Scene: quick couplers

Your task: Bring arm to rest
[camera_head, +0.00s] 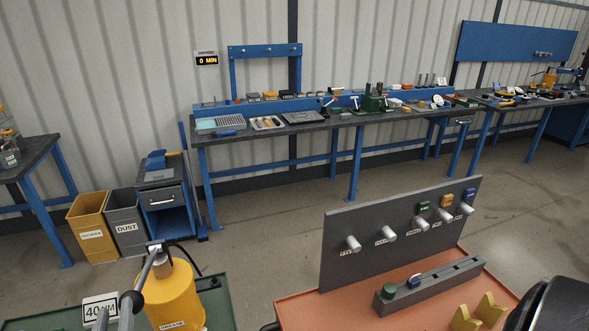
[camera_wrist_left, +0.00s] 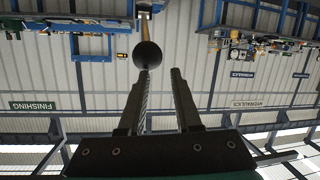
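My left gripper (camera_head: 116,312) is at the bottom left of the head view, partly cut off by the frame edge. In the left wrist view its two fingers (camera_wrist_left: 160,74) are apart with an empty gap between them. A black ball knob (camera_wrist_left: 148,55) is just beyond the tips, nearer the left finger. It ends the lever of the yellow grease pump (camera_head: 172,296), whose knob also shows in the head view (camera_head: 131,300). Whether a finger touches the knob I cannot tell. No right gripper can be made out.
The pump stands on a green surface (camera_head: 218,305) with a "40 NM" sign (camera_head: 100,306). To the right, an orange-topped table (camera_head: 310,310) bears a grey panel (camera_head: 400,235) with several couplers and a grey block (camera_head: 430,285). A dark rounded shape fills the lower right corner. Bins and workbenches stand behind.

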